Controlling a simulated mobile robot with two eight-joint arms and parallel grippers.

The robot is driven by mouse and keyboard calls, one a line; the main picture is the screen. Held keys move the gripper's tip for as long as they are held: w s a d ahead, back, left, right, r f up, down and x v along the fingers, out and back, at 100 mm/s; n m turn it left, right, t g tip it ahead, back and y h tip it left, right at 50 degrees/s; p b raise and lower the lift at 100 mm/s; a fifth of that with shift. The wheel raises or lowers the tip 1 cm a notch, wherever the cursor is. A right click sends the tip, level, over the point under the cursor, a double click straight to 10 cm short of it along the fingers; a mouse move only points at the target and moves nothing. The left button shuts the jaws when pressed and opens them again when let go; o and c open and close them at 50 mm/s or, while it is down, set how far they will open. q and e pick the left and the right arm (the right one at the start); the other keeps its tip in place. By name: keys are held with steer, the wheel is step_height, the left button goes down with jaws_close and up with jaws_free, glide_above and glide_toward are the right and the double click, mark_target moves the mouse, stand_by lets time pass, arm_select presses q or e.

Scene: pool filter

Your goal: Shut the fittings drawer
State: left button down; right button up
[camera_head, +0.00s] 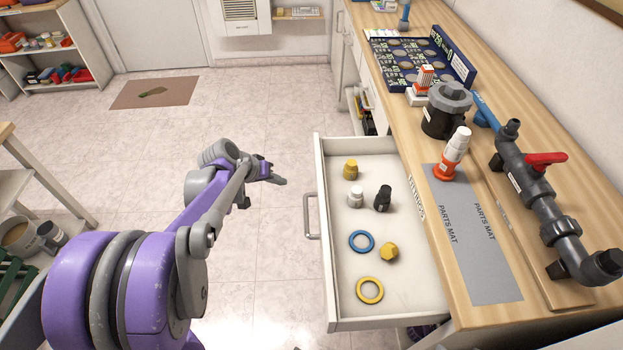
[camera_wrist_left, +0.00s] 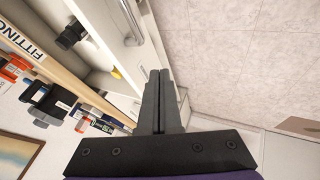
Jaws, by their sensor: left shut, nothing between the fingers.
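The fittings drawer (camera_head: 341,312) stands pulled out from the counter in the head view, with its handle (camera_head: 309,216) on its left-facing front. Inside lie a yellow fitting (camera_head: 350,169), a white one (camera_head: 355,196), a black one (camera_head: 383,198), a blue ring (camera_head: 361,241), a yellow plug (camera_head: 389,252) and a yellow ring (camera_head: 369,290). My left gripper (camera_head: 281,180) is shut and empty, in the air left of the drawer front and apart from it. In the left wrist view the shut fingers (camera_wrist_left: 159,75) show, with the drawer handle (camera_wrist_left: 131,22) beyond them. My right gripper is not in view.
The wooden counter (camera_head: 440,196) holds a grey parts mat (camera_head: 470,240), a pipe assembly with a red valve handle (camera_head: 545,158), a dark pump pot (camera_head: 447,110) and a white-orange bottle (camera_head: 455,150). Tiled floor (camera_head: 270,110) left of the drawer is clear. Shelving stands at the left.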

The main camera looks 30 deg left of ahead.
arm_select(q)
steer(key=w+d+f, duration=0.5)
steer(key=w+f, duration=0.2)
steer(key=shift+d+f+b, duration=0.15)
steer(key=shift+f+b, duration=0.15)
steer(key=shift+b, duration=0.15)
steer(key=shift+w, duration=0.1)
steer(key=b, duration=0.1)
glide_above(392, 197)
stand_by(0.4)
steer(key=shift+a, duration=0.2)
